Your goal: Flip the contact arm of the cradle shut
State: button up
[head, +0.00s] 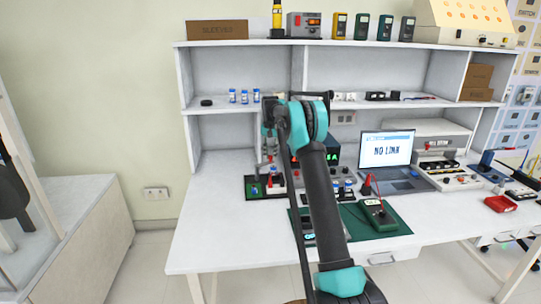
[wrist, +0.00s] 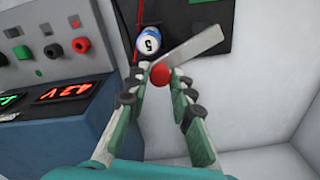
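In the wrist view, my gripper (wrist: 162,71) is open, with its two fingertips on either side of a red ball knob (wrist: 160,75). I cannot tell whether the fingers touch the knob. A flat grey contact arm (wrist: 192,45) slants up and right from beside the knob. A blue and white cell marked 5 (wrist: 149,43) stands just above and left of the knob. These are over a dark base (wrist: 218,18). In the head view, the dark cradle board (head: 252,187) is on the bench's left part, partly hidden by my arm.
In the wrist view, a grey instrument (wrist: 45,72) with knobs and lit displays stands left. In the head view, a laptop (head: 390,152), a green mat (head: 392,227) with a meter, and a red tray (head: 501,204) are to the right. The bench's front left is clear.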

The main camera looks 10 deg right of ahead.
grip_shut()
jog(key=shift+s+d+m, duration=0.25)
jog(key=shift+s+m, duration=0.6)
jog(key=shift+m, duration=0.35)
jog(key=shift+s+m, duration=0.75)
jog(key=shift+m, duration=0.45)
jog(key=o, duration=0.6)
grip_release()
